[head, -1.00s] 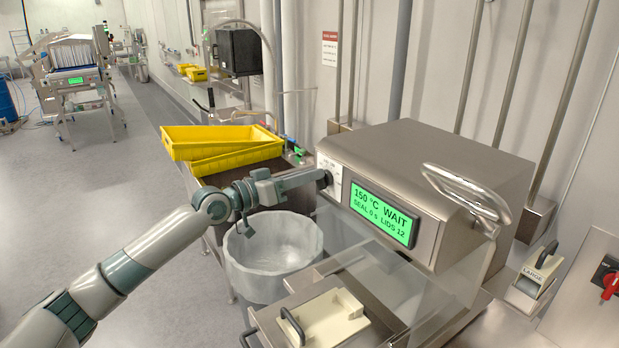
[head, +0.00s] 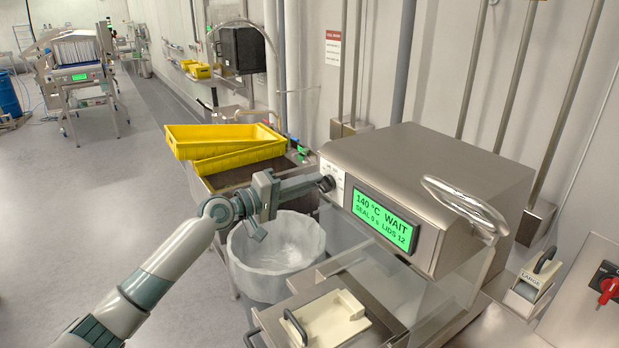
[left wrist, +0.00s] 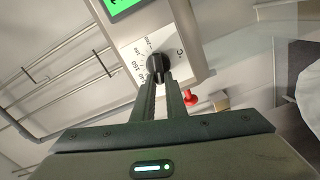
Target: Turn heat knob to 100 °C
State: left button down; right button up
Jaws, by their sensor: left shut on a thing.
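The heat knob is a small black dial (left wrist: 155,68) on a white scale plate (left wrist: 133,52) with printed numbers, seen in the left wrist view. In the head view the knob (head: 327,183) sits on the left end of the steel sealing machine's front (head: 430,160). My left gripper (left wrist: 160,84) is shut on the knob, its two fingers on either side of the grip. The green display (head: 383,216) reads 140 °C WAIT, SEAL 5 s, LIDS 12. My right gripper is not in view.
A white-lined bin (head: 262,272) stands below my left arm. Yellow crates (head: 222,142) sit on a bench behind it. A drawer with a cream plate (head: 325,320) juts out in front of the machine. A red switch (head: 607,290) is at far right.

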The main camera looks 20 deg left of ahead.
pick_arm(q)
jog(key=shift+f+n+p, duration=0.25)
jog(key=shift+n+p, duration=0.5)
jog(key=shift+n, duration=0.85)
jog(key=shift+f, duration=0.1)
jog(key=c, duration=1.8)
grip_release()
jog(key=b+v, duration=0.7)
jog(key=v, duration=1)
jog(key=shift+a+b, duration=0.2)
jog(key=shift+b, duration=0.2)
jog(key=shift+s, duration=0.15)
